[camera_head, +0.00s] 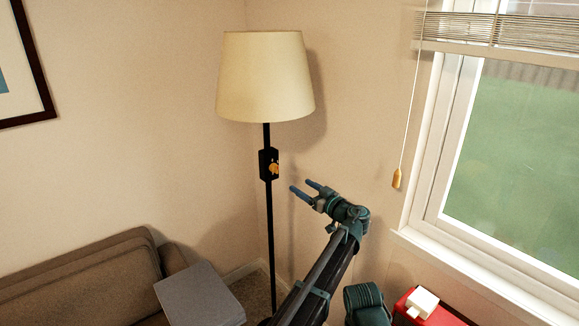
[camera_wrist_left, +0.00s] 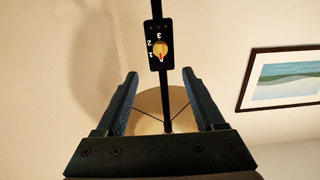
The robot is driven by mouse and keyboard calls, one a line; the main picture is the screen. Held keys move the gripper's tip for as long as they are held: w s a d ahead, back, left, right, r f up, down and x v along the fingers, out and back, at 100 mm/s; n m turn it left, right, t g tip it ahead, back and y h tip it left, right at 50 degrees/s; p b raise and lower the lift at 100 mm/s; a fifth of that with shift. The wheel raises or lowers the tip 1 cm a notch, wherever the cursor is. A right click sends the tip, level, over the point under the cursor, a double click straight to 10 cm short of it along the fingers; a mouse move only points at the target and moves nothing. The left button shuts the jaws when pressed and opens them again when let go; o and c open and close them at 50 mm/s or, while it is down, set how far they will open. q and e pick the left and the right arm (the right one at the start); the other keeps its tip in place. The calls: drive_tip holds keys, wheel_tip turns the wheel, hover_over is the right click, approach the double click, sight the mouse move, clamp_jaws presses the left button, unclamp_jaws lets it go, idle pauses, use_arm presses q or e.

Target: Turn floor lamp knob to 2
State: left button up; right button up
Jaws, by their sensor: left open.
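The floor lamp (camera_head: 265,78) has a cream shade on a thin black pole. A black switch box (camera_head: 262,165) on the pole carries a yellow-orange knob (camera_head: 274,169). In the left wrist view the knob (camera_wrist_left: 160,51) shows a red pointer mark directed toward the bottom of the picture. White digits 1, 2 and 3 lie around its left and top side; the pointer is not at the 2. My left gripper (camera_head: 301,186) is open and empty, to the right of and slightly below the box, apart from it. In its wrist view the open fingers (camera_wrist_left: 160,75) flank the pole, short of the knob. My right gripper is not in view.
A brown sofa (camera_head: 90,280) and a grey box-like surface (camera_head: 200,295) stand lower left. A window (camera_head: 500,150) with a hanging blind cord (camera_head: 407,115) is at right. A red item (camera_head: 445,312) with a white object (camera_head: 423,302) is below it. A framed picture (camera_wrist_left: 285,77) hangs on the wall.

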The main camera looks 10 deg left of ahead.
sight(275, 168)
use_arm(q)
drive_tip(key=x, duration=1.3)
drive_tip(key=shift+w+a, duration=0.25)
drive_tip(key=shift+a, duration=0.05)
clamp_jaws()
